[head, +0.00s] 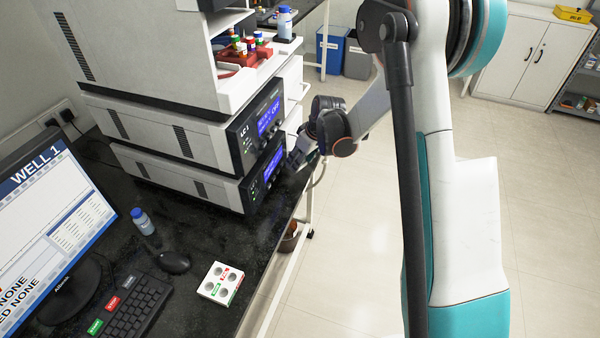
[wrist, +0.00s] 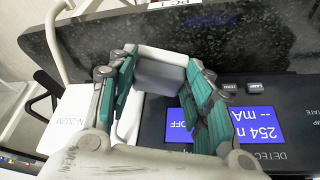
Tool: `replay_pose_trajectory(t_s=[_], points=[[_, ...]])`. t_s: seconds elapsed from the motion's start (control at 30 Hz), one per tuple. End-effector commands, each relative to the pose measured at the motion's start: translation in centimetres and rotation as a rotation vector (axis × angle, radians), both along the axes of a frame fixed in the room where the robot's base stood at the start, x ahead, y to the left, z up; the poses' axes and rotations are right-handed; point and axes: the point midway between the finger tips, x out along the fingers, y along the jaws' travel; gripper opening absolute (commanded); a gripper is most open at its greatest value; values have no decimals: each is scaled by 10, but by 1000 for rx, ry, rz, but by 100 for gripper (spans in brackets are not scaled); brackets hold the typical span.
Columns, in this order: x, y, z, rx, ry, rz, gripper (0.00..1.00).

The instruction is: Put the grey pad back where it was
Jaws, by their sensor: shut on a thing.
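The grey pad (wrist: 160,74) shows in the wrist view as a grey face with pale edges, between the two green-lined fingers. My gripper (wrist: 161,64) is shut on it. In the head view my gripper (head: 303,158) is beside the front of the lower stacked unit (head: 200,180), near the bench's right edge. The pad cannot be made out there. In the wrist view, the detector's front with lit blue displays (wrist: 259,132) lies right of and below the fingers. I cannot tell whether the pad touches anything below it.
The dark bench (head: 190,245) holds a white well block (head: 220,284), a mouse (head: 174,262), a keyboard (head: 130,305), a blue-capped bottle (head: 143,221) and a monitor (head: 50,235). An upper unit with a red vial rack (head: 245,52) stands above. Bare bench lies before the stack.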

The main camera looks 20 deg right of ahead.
Motion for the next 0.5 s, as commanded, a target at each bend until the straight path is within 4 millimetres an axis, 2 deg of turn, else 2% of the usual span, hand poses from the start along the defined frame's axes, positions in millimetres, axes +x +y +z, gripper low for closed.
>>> replay_pose_trajectory(t_s=[0.17,0.4,0.5], points=[[0,0,-11,0,0,0,20],[0,-1,-49,0,0,0,20],[2,2,-55,0,0,1,20]])
